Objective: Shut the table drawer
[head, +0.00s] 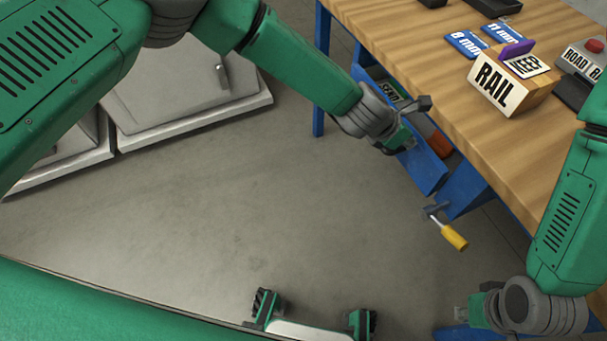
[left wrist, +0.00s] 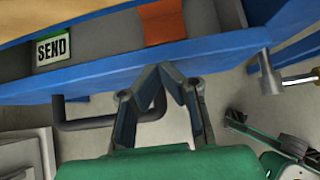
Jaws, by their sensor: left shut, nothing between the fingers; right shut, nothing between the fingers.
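The blue table drawer (head: 425,172) is pulled out from under the wooden-topped table. It holds a card marked SEND (head: 388,90) and an orange-red item (head: 440,144). In the left wrist view the drawer front (left wrist: 220,68) runs across the picture, with its grey bar handle (left wrist: 88,124) below. My left gripper (head: 408,140) is shut and empty at the drawer front; its fingertips, also in the left wrist view (left wrist: 172,70), overlap the front's edge, and I cannot tell if they touch. My right gripper (head: 466,313) is shut and empty, low at the right, apart from the drawer.
The wooden table top (head: 420,45) carries a RAIL block (head: 500,88), blue cards (head: 466,43) and a device with a red button (head: 594,46). A yellow-handled tool (head: 454,236) is beside the drawer's near end. Pale cabinets (head: 185,90) stand at left; the floor between is clear.

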